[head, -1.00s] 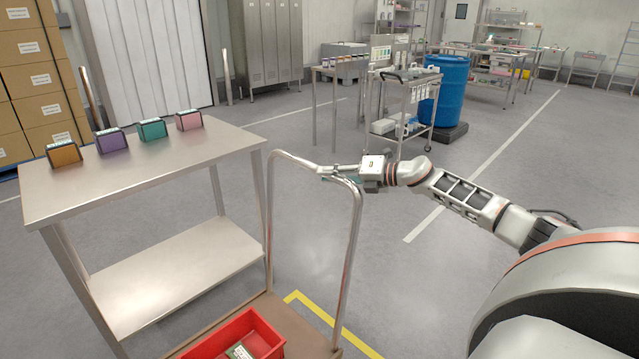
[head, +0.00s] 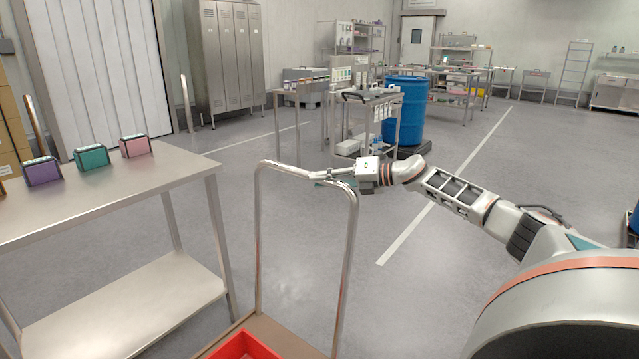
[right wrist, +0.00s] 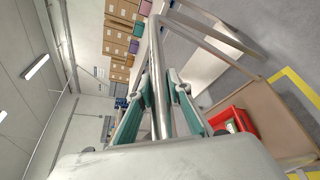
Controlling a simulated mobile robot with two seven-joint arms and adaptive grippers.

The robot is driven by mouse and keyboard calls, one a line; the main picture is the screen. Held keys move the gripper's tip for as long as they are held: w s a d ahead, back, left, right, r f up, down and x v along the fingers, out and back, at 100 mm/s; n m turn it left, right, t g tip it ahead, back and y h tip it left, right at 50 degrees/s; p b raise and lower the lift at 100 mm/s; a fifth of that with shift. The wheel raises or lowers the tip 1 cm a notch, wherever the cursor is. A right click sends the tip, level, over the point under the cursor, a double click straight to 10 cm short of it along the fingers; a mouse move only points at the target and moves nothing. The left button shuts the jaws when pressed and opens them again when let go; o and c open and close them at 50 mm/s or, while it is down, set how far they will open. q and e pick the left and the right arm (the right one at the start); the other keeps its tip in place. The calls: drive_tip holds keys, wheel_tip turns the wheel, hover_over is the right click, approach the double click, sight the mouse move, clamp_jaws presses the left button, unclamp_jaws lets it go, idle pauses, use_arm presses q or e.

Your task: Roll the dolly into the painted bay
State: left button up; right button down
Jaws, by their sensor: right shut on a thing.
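The dolly has a brown deck (head: 290,338) and an upright metal push handle (head: 262,235). A red crate (head: 243,347) sits on its deck, cut off by the lower edge of the head view. My right gripper (head: 328,173) is shut on the top bar of the handle. In the right wrist view its teal fingers (right wrist: 168,100) lie on both sides of the metal bar. The yellow painted line (right wrist: 298,88) of the bay shows beside the deck in the right wrist view; the head view does not show it. My left gripper is not in view.
A metal table (head: 110,190) with several coloured boxes stands close on the left of the dolly. A grey cart (head: 365,125) and a blue drum (head: 406,112) stand farther ahead. The floor right of the handle is open, with a white line (head: 440,195).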

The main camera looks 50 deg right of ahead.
drive_tip(key=c, duration=1.8)
unclamp_jaws()
drive_tip(key=shift+c, duration=0.2)
drive_tip(key=v, duration=1.2)
